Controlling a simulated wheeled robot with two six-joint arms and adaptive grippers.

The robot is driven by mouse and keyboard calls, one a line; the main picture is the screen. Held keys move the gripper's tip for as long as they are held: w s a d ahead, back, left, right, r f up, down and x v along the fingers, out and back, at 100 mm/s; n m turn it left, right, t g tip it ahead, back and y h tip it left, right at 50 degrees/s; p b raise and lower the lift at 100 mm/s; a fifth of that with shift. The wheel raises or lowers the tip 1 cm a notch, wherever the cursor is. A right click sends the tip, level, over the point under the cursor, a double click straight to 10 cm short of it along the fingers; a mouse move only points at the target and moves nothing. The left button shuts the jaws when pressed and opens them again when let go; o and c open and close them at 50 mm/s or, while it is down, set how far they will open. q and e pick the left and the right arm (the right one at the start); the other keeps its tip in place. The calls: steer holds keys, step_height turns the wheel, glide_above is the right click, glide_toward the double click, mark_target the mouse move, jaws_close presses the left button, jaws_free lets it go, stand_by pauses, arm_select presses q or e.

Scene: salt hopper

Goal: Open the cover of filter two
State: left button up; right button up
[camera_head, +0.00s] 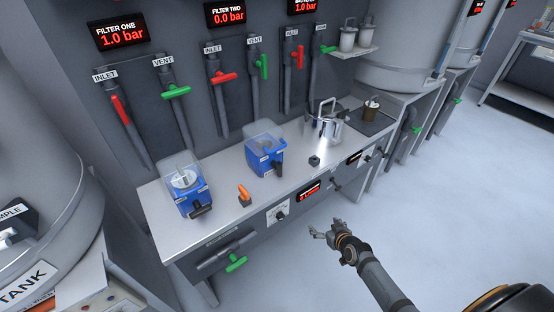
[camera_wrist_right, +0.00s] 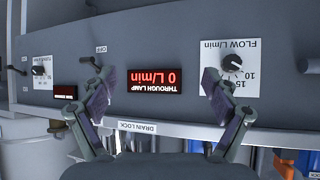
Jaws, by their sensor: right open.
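The filter two unit is a blue housing (camera_head: 265,165) with a clear cover (camera_head: 264,138) and a black latch or handle at its front. It stands mid-bench, and its cover looks closed. The filter two display (camera_head: 226,14) reads 0.0 bar. Its red inlet handle (camera_head: 223,77) lies across its pipe, and its green vent handle (camera_head: 264,66) lies along its pipe. My right gripper (camera_head: 320,231) is open and empty, in front of the bench and to the right of filter two. In the right wrist view, its spread fingers (camera_wrist_right: 150,75) face the bench's front panel. My left gripper is not in view.
Filter one (camera_head: 187,193), another blue unit, stands left. The through-lamp display (camera_wrist_right: 155,79) reads 0 L/min, beside a flow dial (camera_wrist_right: 231,63). Floor right of my arm is clear.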

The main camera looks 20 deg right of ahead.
steer(key=w+a+r+n+t+y+b, duration=0.1)
steer(key=w+a+r+t+y+b, duration=0.15)
steer(key=w+r, duration=0.55)
steer(key=n+t+y+b, duration=0.2)
steer(key=n+t+y, duration=0.1)
steer(key=t, duration=0.1)
glide_toward(279, 149)
steer(key=shift+g, duration=0.25)
steer(key=x, duration=1)
steer(key=shift+w+r+p, duration=0.1)
steer(key=shift+w+p, duration=0.2)
steer(key=shift+p, duration=0.05)
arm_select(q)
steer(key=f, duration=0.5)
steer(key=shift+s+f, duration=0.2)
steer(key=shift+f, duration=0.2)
arm_select(e)
steer(key=shift+c, duration=0.4)
